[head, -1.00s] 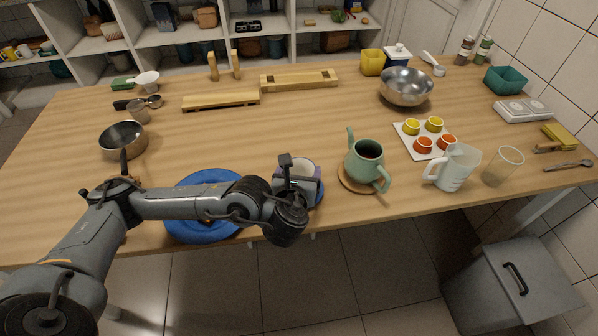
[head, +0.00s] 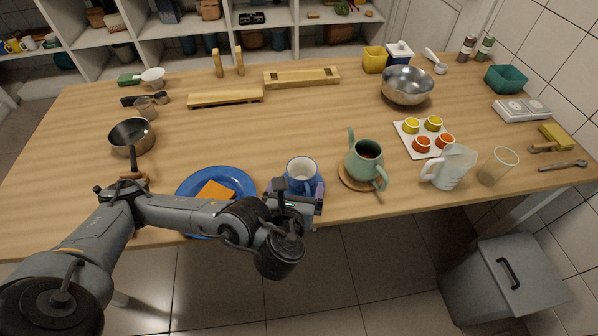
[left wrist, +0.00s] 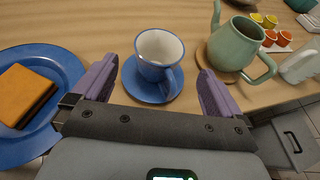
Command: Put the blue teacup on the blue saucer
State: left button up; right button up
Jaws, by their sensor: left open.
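The blue teacup (head: 302,172), with a white inside, stands upright near the table's front edge. In the left wrist view the teacup (left wrist: 158,47) rests on the blue saucer (left wrist: 146,91), towards its far side, with its handle towards me. In the head view the saucer is mostly hidden by the cup and my gripper. My left gripper (head: 295,192) is open on the near side of the cup. In the left wrist view its purple fingers (left wrist: 158,70) spread left and right of the cup and saucer, with gaps showing. My right gripper is out of view.
A blue plate (head: 186,190) with an orange-brown slice (head: 216,191) lies left of the cup. A green teapot (head: 366,163) on a round wooden coaster stands close on the right. A measuring jug (head: 449,167) and glass (head: 497,167) stand farther right. The table centre is clear.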

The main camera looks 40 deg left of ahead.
pick_arm(q)
jog(key=s+d+f+n+g+h, duration=0.5)
jog(key=s+d+f+n, duration=0.45)
jog(key=n, duration=0.35)
jog(key=s+a+f+n+g+h, duration=0.2)
jog(key=s+a+f+n, duration=0.2)
jog(key=n, duration=1)
jog(key=s+f, duration=0.3)
jog(key=shift+f+n+g+p, duration=0.15)
jog(key=shift+n+g+p, duration=0.15)
jog(key=shift+p, duration=0.1)
jog(key=shift+s, duration=0.1)
notch_tip(320, 180, up, 48)
jog(key=p, duration=4.8)
